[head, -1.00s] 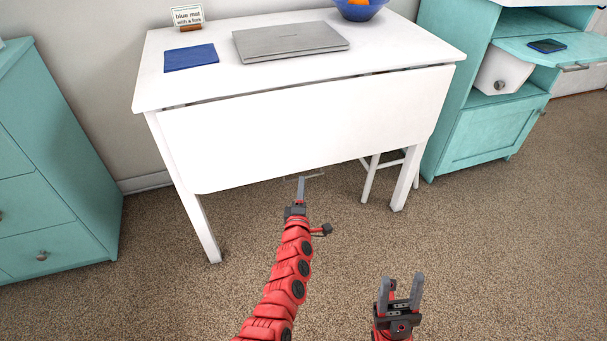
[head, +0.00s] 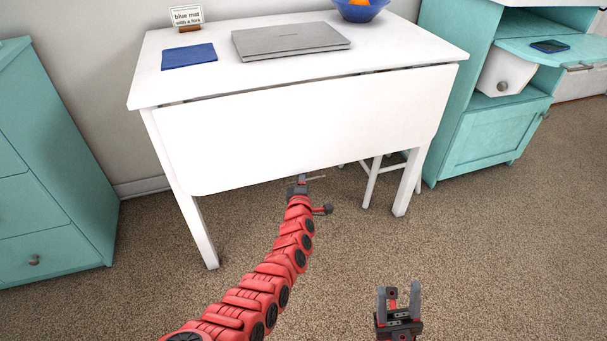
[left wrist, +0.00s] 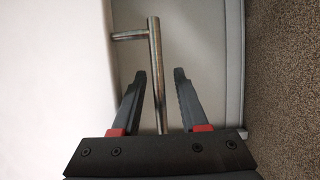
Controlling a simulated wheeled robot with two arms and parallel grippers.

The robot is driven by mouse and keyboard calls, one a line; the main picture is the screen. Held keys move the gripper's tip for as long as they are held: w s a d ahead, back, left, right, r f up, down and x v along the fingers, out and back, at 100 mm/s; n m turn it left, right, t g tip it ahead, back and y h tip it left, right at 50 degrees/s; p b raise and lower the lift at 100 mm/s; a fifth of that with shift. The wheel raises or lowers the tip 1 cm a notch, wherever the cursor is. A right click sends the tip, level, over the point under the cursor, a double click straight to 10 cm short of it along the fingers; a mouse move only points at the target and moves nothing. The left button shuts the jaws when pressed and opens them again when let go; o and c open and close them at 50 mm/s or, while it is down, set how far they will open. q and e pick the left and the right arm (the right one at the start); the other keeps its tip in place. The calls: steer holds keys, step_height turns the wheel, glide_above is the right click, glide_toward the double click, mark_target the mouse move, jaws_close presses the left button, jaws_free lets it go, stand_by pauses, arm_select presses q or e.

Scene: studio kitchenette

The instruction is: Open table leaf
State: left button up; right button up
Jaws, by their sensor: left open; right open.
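The white table leaf (head: 300,125) hangs down from the front edge of the white table (head: 415,65). My left gripper (head: 298,180) reaches to the leaf's lower edge, and its fingertips are hidden behind that edge in the head view. In the left wrist view my left gripper (left wrist: 160,72) is open, with a metal bar handle (left wrist: 155,45) running between its fingers. The fingers stand apart from the bar on both sides. A plain white surface, probably the leaf, fills the left of that view. My right gripper (head: 398,290) is open and empty, low over the carpet.
A blue mat (head: 188,57), a closed laptop (head: 290,40), a sign (head: 187,17) and a blue bowl (head: 360,10) stand on the tabletop. A white stool (head: 375,180) is under the table. Teal cabinets stand left (head: 50,170) and right (head: 490,145). Carpet in front is clear.

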arm_select(q)
jaws_close()
stand_by(1.3)
